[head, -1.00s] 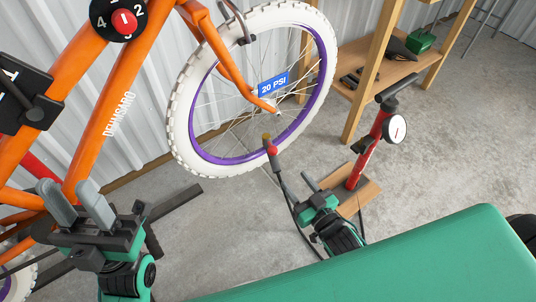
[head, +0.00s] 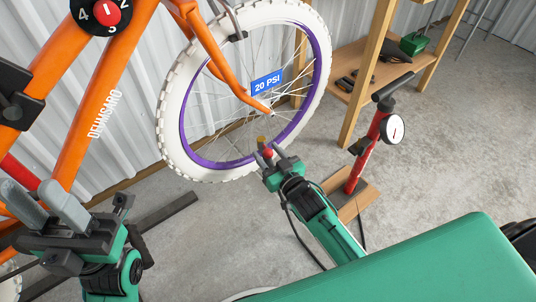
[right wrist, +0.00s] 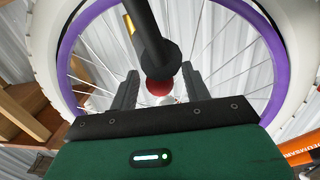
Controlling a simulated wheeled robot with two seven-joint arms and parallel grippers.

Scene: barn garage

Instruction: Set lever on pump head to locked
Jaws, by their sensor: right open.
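The pump head (head: 267,152) is at the lower part of the white tyre's wheel (head: 180,120), with a red part and a brass-coloured tip. In the right wrist view a black shaft (right wrist: 150,35) with a yellow mark runs down to a red rounded end (right wrist: 158,88). I cannot tell which part is the lever, or its position. My right gripper (head: 272,153) is open, its fingers on either side of the red part in the right wrist view (right wrist: 158,82); contact is unclear. My left gripper (head: 46,200) is open and empty at lower left, away from the pump head.
The red floor pump (head: 370,150) with a round gauge (head: 392,129) stands on a wooden base right of the wheel. An orange bike frame (head: 110,90) fills the left. A wooden shelf (head: 370,75) stands behind. A green padded surface (head: 440,255) covers the lower right foreground.

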